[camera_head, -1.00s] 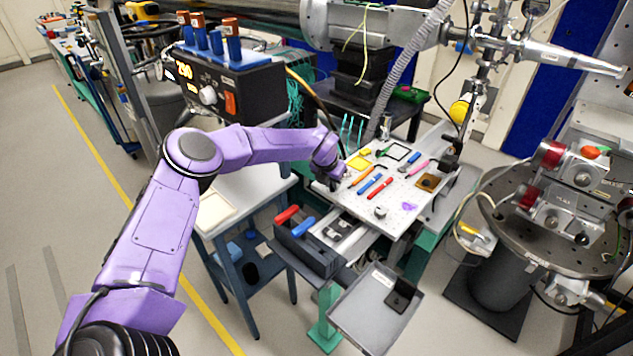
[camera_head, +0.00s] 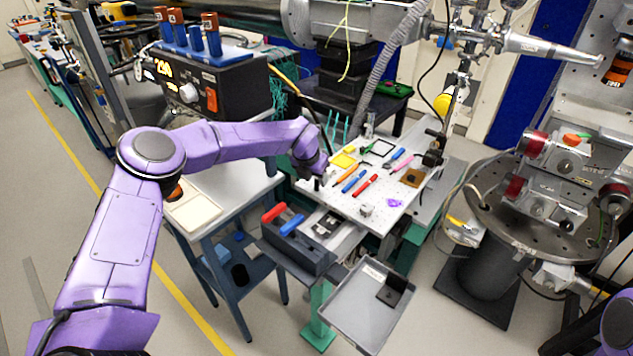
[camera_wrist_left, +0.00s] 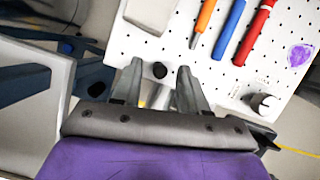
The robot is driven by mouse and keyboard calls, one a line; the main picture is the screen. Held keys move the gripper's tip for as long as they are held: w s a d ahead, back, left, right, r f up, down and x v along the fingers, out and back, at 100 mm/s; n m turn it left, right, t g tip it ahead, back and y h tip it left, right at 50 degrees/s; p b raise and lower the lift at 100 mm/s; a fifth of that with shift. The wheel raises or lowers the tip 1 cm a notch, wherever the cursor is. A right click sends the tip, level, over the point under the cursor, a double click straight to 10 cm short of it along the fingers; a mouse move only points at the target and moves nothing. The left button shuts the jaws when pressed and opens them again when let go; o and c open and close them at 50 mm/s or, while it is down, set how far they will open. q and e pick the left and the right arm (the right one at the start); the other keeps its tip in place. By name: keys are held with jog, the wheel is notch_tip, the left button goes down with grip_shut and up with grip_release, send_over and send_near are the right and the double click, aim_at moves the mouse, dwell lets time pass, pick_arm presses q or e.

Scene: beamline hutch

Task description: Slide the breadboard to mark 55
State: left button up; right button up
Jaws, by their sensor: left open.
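The breadboard (camera_head: 338,197) is a white perforated plate on a rail stage in the middle of the head view. It carries pens, small frames and a metal knob. It also fills the upper right of the left wrist view (camera_wrist_left: 213,82). My left gripper (camera_head: 318,183) is at the board's left front edge. In the left wrist view its fingers (camera_wrist_left: 158,80) are apart, with a small dark round knob (camera_wrist_left: 160,70) between them. I cannot tell whether either finger touches the knob. No scale or mark 55 is readable. My right gripper is not in view.
A dark bin (camera_head: 297,248) with red and blue handles and a grey tray (camera_head: 355,322) stand in front of the board. A white-topped side table (camera_head: 235,200) is left, below a black control box (camera_head: 215,92). A round perforated table (camera_head: 490,215) stands right.

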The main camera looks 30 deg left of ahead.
pick_arm(q)
jog(key=b+v, duration=0.1)
jog(key=v, duration=0.7)
jog(key=shift+r, duration=0.2)
jog(key=shift+s, duration=0.1)
